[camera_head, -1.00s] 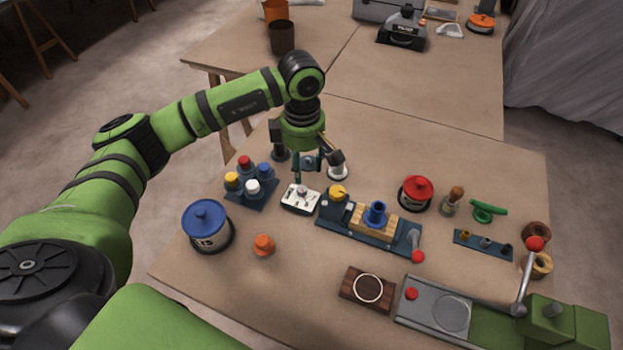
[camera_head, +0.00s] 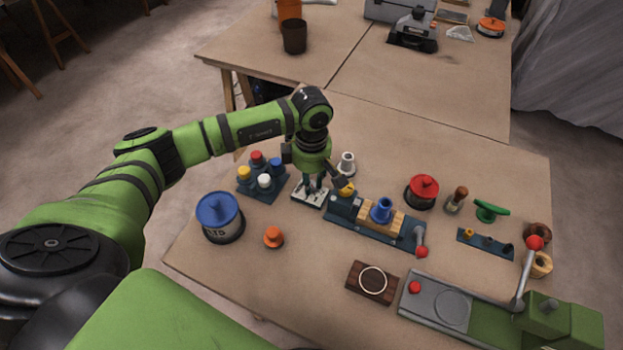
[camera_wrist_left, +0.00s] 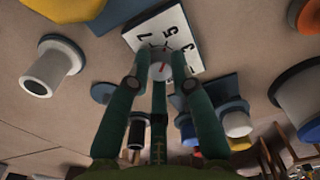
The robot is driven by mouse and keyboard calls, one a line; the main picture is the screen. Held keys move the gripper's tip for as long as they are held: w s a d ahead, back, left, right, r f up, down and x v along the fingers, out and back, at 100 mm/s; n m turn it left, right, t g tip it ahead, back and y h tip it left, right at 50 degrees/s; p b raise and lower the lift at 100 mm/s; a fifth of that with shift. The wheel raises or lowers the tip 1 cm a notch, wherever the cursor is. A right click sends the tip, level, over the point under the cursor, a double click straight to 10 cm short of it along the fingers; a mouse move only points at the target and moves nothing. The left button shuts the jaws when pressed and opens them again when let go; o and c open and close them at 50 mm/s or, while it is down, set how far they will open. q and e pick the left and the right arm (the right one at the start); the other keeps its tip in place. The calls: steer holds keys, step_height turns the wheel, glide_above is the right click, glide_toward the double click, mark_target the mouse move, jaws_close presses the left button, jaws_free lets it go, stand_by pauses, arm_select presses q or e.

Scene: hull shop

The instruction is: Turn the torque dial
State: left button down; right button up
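The torque dial (camera_wrist_left: 161,66) is a small pale round knob with a red mark, on a white plate (camera_wrist_left: 182,32) with black numbers. In the head view the plate (camera_head: 309,197) sits left of the long blue fixture, mostly under my left gripper (camera_head: 314,186). In the left wrist view the fingers of the left gripper (camera_wrist_left: 160,62) close in around the knob and appear to touch its sides. The head view hides the knob behind the fingers. My right gripper is in neither view.
A rack with coloured caps (camera_head: 262,181) stands close left of the plate. The blue fixture (camera_head: 375,232) with a yellow knob (camera_head: 345,187) is close on the right. A blue-lidded tin (camera_head: 220,218) and an orange knob (camera_head: 273,237) stand nearer.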

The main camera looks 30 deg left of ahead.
arm_select(q)
steer(key=shift+n+b, duration=0.3)
steer(key=shift+n, duration=0.2)
steer(key=n+b, duration=0.1)
steer(key=n, duration=0.2)
steer(key=shift+n, duration=0.4)
steer(key=shift+n+b, duration=0.85)
steer(key=shift+n, duration=1.15)
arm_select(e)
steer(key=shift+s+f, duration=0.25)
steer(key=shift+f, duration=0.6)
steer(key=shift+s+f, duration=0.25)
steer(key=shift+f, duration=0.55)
arm_select(q)
steer(key=c, duration=1.1)
jaws_free()
